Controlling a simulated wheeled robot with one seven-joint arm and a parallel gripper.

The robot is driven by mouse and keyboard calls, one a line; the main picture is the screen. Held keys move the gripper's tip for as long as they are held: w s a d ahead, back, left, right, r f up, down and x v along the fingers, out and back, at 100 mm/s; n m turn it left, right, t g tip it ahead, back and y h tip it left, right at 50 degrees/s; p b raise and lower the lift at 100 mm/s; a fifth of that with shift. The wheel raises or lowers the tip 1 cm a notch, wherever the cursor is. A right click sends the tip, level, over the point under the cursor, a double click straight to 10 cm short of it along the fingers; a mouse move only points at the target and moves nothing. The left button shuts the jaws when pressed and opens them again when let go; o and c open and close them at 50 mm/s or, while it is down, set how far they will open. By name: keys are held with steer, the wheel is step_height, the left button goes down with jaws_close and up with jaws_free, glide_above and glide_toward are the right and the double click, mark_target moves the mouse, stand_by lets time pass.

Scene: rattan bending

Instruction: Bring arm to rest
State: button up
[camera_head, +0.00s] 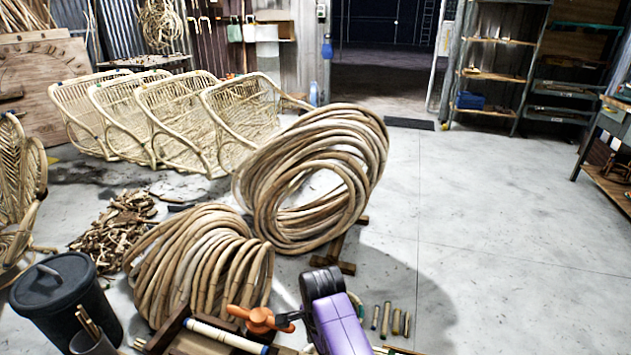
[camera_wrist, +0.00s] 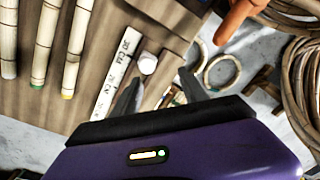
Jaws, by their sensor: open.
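My gripper (camera_wrist: 160,88) shows in the wrist view with its two dark fingers apart and nothing held between them. A small white round piece (camera_wrist: 147,63) shows just beyond the fingertips; I cannot tell if it touches them. In the head view my purple arm reaches in at the bottom middle, and a dark finger shows beside an orange handle (camera_head: 259,319) on the wooden bench (camera_head: 172,336). The orange handle also shows at the top of the wrist view (camera_wrist: 234,18). The gap between the fingers is hidden in the head view.
A marked strip (camera_wrist: 118,72) and several rattan poles (camera_wrist: 46,42) lie on the bench top. Large rattan coils (camera_head: 203,262) stand behind the bench. A dark bin (camera_head: 62,300) stands at left. The floor at right is clear up to the shelves (camera_head: 497,58).

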steer(key=w+a+r+n+t+y, duration=0.1)
steer(key=w+r+n+t+y, duration=0.1)
steer(key=w+r+n+t, duration=0.45)
steer(key=s+d+r+n+t+h, duration=0.1)
steer(key=s+d+r+n+t, duration=0.2)
steer(key=s+d, duration=0.85)
steer(key=s+d+r+n+t, duration=0.15)
steer(key=s+r, duration=0.45)
steer(key=s, duration=1.5)
steer(key=s+d+r+n+t+h, duration=0.1)
steer(key=s+d+r+n+t, duration=0.2)
steer(key=s+d, duration=0.85)
steer(key=s+a+r+p, duration=0.2)
steer(key=r+p, duration=0.4)
steer(key=s+a+r+m+p, duration=0.1)
steer(key=s+a+r+p, duration=0.1)
steer(key=r+p, duration=0.5)
steer(key=shift+s+r, duration=0.3)
steer(key=shift+s, duration=0.25)
steer(key=shift+a, duration=0.1)
